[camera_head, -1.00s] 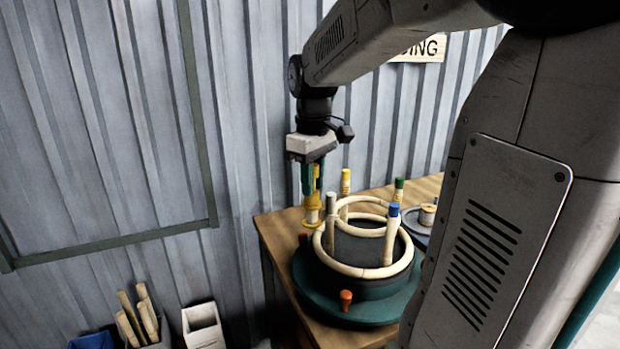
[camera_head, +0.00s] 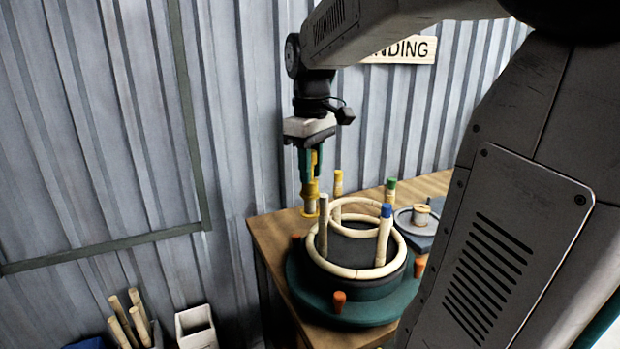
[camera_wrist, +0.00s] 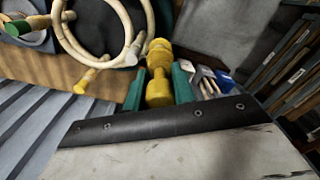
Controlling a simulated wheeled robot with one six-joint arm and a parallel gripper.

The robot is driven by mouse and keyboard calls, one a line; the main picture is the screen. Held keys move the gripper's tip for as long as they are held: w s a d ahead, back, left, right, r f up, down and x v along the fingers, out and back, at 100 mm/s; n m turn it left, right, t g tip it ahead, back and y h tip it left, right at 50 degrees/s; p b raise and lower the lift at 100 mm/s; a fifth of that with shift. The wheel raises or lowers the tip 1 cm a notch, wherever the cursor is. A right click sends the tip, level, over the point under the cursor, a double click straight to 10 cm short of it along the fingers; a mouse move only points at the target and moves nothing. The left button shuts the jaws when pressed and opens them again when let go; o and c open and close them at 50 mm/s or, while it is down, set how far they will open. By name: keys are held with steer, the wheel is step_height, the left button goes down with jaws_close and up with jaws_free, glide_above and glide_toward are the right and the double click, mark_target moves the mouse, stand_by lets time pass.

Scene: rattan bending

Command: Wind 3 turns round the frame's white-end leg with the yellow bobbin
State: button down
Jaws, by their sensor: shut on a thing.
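My gripper (camera_head: 309,180) is shut on the yellow bobbin (camera_head: 311,194) and holds it upright behind and slightly left of the frame's white-end leg (camera_head: 323,230). In the wrist view the yellow bobbin (camera_wrist: 160,92) sits between the green fingers of my gripper (camera_wrist: 160,88). The white-end leg (camera_wrist: 136,50) appears close beside it there, and I see a gap between them. The rattan frame (camera_head: 345,271) has pale rings and upright legs, with yellow, green and blue ends on the others. I cannot make out any strand or turns on the white-end leg.
The frame sits on a dark round form with a green base (camera_head: 349,312) with orange pegs (camera_head: 339,301), on a wooden table (camera_head: 265,235). A spool (camera_head: 422,215) stands on a grey plate at right. Bins stand at lower left. The corrugated wall is behind.

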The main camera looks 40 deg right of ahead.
steer(key=shift+r, duration=3.6)
